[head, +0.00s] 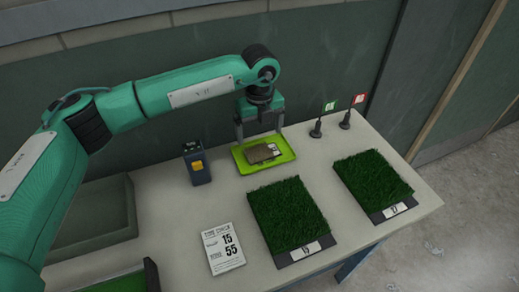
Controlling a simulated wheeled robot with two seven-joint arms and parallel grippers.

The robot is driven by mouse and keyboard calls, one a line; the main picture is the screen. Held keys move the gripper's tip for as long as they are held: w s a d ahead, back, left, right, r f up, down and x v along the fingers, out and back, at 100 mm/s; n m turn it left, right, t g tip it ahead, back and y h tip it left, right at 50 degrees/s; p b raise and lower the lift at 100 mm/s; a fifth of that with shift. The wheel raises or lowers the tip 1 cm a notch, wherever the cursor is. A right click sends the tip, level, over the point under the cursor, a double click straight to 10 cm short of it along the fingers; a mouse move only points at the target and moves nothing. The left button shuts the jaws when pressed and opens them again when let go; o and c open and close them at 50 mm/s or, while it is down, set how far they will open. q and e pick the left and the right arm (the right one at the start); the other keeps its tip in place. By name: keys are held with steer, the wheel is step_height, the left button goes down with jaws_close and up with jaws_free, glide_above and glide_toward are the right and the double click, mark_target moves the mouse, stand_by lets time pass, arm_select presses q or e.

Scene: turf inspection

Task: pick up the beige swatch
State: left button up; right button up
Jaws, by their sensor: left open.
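The beige swatch (261,153) is a small brownish-beige piece lying in a lime-green tray (284,160) at the back of the table. A white label with dark marks shows at its right side. My left gripper (261,138) points down over the tray's back part, with its two fingers spread wide apart and nothing between them that I can make out. The fingers are close above or behind the swatch; the exact gap cannot be told. My right gripper is not in view.
Two turf samples (288,212) (372,178) lie on the table (185,224). A blue-yellow device (196,164) stands left of the tray, a time card (222,248) in front. Green (329,106) and red (358,98) flags stand behind. A grey bin (98,215) is left.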

mark_target(259, 150)
arm_select(q)
steer(key=shift+f, duration=0.7)
steer(key=shift+s+f+p, duration=0.15)
steer(key=shift+f+p, duration=0.2)
steer(key=shift+f, duration=0.15)
steer(key=f, duration=0.2)
steer(key=f+p, duration=0.1)
steer(key=shift+a+f, duration=0.2)
steer(key=shift+f, duration=0.4)
steer(key=c, duration=1.1)
steer(key=shift+o, duration=0.2)
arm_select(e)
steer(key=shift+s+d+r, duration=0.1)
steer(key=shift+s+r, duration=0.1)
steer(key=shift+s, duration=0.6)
